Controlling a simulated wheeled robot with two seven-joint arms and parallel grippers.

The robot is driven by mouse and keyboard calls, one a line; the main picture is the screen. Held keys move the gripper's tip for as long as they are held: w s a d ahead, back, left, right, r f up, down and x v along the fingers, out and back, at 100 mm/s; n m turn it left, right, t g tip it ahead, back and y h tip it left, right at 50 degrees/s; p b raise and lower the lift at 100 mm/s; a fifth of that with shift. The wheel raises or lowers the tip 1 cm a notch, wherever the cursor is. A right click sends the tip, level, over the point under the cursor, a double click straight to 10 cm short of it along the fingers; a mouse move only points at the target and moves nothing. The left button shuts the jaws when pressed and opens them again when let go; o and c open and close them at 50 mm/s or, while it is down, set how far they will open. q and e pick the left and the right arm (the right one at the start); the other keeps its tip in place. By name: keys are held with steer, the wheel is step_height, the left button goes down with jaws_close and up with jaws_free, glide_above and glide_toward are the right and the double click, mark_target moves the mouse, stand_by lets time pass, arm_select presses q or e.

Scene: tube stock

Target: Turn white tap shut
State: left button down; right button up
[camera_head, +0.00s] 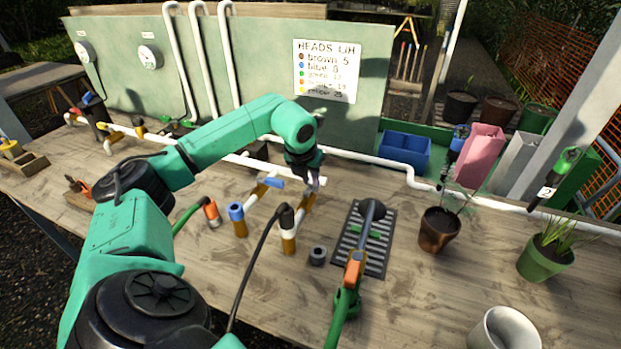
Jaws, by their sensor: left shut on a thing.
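The white tap is a brass tap (305,203) on a short upright pipe (288,240) with a white band, near the middle of the table. Its white lever (321,182) shows only as a small end beside my fingers. My left gripper (309,181) reaches down from above and is shut on this lever. The gripper and arm hide most of the lever, so its exact angle is hard to tell. My right gripper is not in view.
A blue-levered tap (268,182) stands close on the left. A black hose (255,265) runs to the white-banded pipe. A spray wand (352,275) lies over a dark grate (378,250) on the right, near a brown pot (440,230). A green board (240,70) stands behind.

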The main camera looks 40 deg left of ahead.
arm_select(q)
steer(key=shift+w+m, duration=0.1)
steer(key=shift+m, duration=0.2)
steer(key=m, duration=0.1)
steer(key=m+h+b, duration=0.1)
steer(key=shift+d+m, duration=0.3)
steer(key=shift+s+d+r+m+g+h+p, duration=0.2)
steer(key=shift+d+m+g+h, duration=0.45)
steer(key=shift+m, duration=1.8)
steer(key=shift+s+d+f+m+g+h+p, duration=0.1)
steer(key=shift+s+d+m+g+h+p, duration=0.2)
steer(key=shift+m+h, duration=1.4)
steer(key=shift+s+d+r+m+g+h+p, duration=0.1)
steer(key=shift+s+d+m+g+p, duration=0.3)
steer(key=shift+m, duration=2.75)
steer(key=c, duration=0.8)
jaws_free()
steer(key=shift+f, duration=0.1)
steer(key=shift+o, duration=0.2)
